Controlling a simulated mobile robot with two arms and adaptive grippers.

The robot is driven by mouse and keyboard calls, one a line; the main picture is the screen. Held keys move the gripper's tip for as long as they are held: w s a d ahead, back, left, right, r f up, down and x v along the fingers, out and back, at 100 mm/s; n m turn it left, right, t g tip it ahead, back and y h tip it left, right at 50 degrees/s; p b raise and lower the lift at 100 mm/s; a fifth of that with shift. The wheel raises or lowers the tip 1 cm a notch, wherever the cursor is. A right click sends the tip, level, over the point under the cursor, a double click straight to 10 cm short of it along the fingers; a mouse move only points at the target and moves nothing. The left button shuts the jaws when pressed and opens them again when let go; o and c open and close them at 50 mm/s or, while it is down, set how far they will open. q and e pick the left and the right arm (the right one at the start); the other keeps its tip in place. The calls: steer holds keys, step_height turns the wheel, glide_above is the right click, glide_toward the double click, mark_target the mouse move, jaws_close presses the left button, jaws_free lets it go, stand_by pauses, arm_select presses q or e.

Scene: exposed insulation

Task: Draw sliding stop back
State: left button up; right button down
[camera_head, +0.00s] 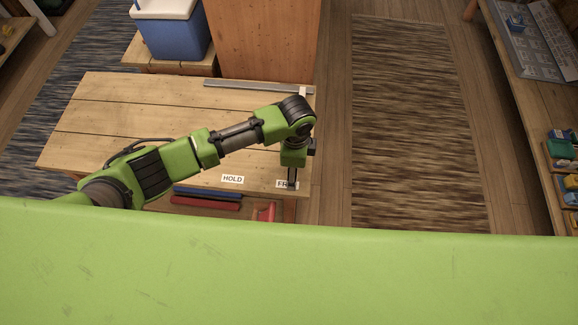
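A wooden workbench (120,115) stands ahead of me. A grey rail (250,86) runs along its far edge, with a small pale upright piece (304,91) at the right end; this may be the sliding stop, but I cannot tell for sure. Two white labels sit at the near edge: "HOLD" (232,179) and a partly covered one starting "FR" (282,184). My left gripper (291,184) points down over the near right corner, beside the covered label. Its dark fingers are too small to tell open from shut. My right gripper is not in view.
Blue (208,192) and red (205,202) bars and a red object (265,213) lie below the near edge. A blue cooler (174,35) and a wooden panel (265,40) stand behind. A striped rug (415,120) lies right, with a shelf (535,110) beyond.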

arm_select(q)
steer(key=o, duration=1.6)
steer(key=shift+d, duration=0.45)
steer(key=shift+a+r, duration=0.1)
steer(key=shift+r, duration=0.25)
step_height(320, 180, up, 11)
steer(key=shift+r, duration=0.2)
steer(key=shift+s+f, duration=0.1)
